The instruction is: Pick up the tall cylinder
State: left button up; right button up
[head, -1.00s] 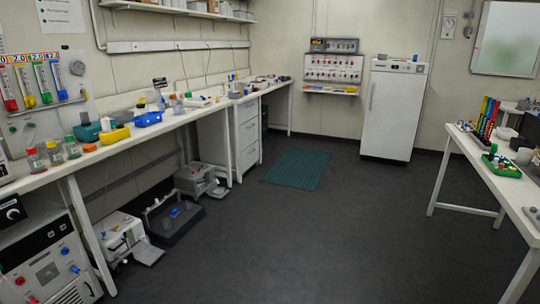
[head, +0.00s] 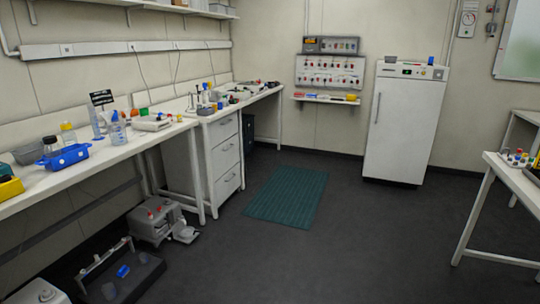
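Neither of my grippers is in view. On the left bench (head: 95,176) stand a yellowish bottle (head: 69,136), a dark-topped jar (head: 51,147) and a clear bottle with a blue cap (head: 117,130). Farther along the bench is a group of small bottles (head: 205,98). On the right table (head: 512,180) a small rack with coloured tops (head: 517,158) shows at the picture's edge; the rest of that table top is cut off.
Machines (head: 160,222) stand under the left bench. The dark floor (head: 340,245) between bench and right table is clear.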

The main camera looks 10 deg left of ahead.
aim_at(90, 107)
jog(key=u, duration=0.05)
jog(key=i, duration=2.05)
jog(key=u, duration=0.8)
jog(key=i, duration=1.8)
jog(key=u, duration=1.8)
jog(key=i, duration=1)
jog(key=u, duration=0.5)
